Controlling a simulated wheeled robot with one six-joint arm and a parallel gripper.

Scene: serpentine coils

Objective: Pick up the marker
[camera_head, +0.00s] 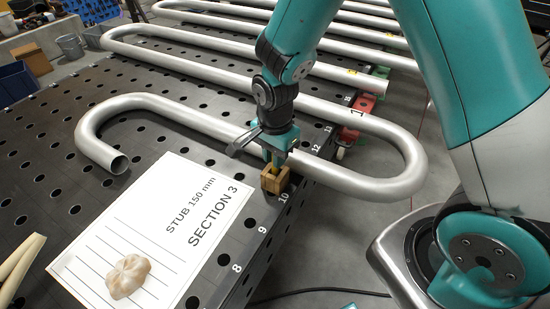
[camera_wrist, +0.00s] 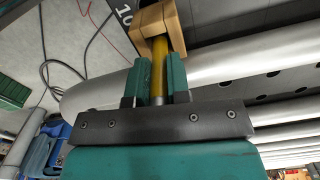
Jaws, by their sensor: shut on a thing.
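The marker shows in the wrist view as a yellow shaft (camera_wrist: 159,62) between the two green fingers of my gripper (camera_wrist: 161,80). My gripper is shut on it. The far end of the marker meets a small wooden block (camera_wrist: 156,24). In the head view my gripper (camera_head: 276,156) points down over the same wooden block (camera_head: 274,181), and a little yellow of the marker (camera_head: 275,169) shows at the block's top. The block stands near the table's right edge. How deep the marker sits in the block is hidden.
A silver serpentine pipe (camera_head: 215,122) runs right beside my gripper, with more coils behind. A white sheet marked SECTION 3 (camera_head: 135,235) lies on the perforated dark table (camera_head: 60,160), with a pale lumpy object (camera_head: 128,276) on it. Beige rods (camera_head: 20,262) lie at the left.

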